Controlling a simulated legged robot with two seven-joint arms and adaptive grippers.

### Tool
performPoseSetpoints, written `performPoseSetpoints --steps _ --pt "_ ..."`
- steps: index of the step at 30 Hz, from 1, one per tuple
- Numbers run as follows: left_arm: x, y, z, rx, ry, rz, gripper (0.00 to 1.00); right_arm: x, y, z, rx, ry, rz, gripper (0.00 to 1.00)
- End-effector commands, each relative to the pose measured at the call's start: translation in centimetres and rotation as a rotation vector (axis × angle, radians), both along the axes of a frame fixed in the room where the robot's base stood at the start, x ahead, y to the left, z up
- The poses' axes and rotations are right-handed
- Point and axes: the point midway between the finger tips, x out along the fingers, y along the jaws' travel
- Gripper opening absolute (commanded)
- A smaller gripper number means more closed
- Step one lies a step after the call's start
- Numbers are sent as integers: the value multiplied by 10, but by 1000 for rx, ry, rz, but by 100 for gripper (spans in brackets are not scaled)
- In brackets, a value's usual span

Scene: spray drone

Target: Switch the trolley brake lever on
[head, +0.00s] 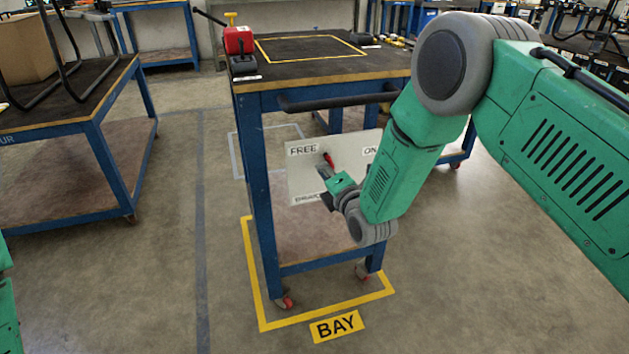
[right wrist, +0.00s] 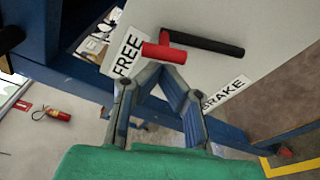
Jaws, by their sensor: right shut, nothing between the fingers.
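The trolley (head: 262,180) has blue legs and a dark top with a wooden edge. A pale plate (head: 300,180) on its near side carries the labels FREE, ON and BRAKE. The brake lever's red part (head: 328,159) is beside FREE; in the right wrist view the red end (right wrist: 165,53) and a black bar (right wrist: 210,43) show. My right gripper (head: 326,181) is shut and empty, in front of the plate just below the red part. In the right wrist view its fingertips (right wrist: 169,68) meet close under the red end; contact cannot be told. My left gripper is out of view.
A black push handle (head: 330,102) runs above the plate. A red device (head: 238,42) stands on the trolley top. Yellow floor tape and a BAY sign (head: 336,326) surround the trolley's base. Another blue table (head: 75,130) stands left, with clear floor between.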

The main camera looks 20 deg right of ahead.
Motion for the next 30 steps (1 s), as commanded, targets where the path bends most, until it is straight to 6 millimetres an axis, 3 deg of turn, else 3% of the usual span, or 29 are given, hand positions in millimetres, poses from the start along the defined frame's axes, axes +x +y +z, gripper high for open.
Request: performPoseSetpoints --steps 30 --pt "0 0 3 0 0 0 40 -1 -12 6 87 4 0 0"
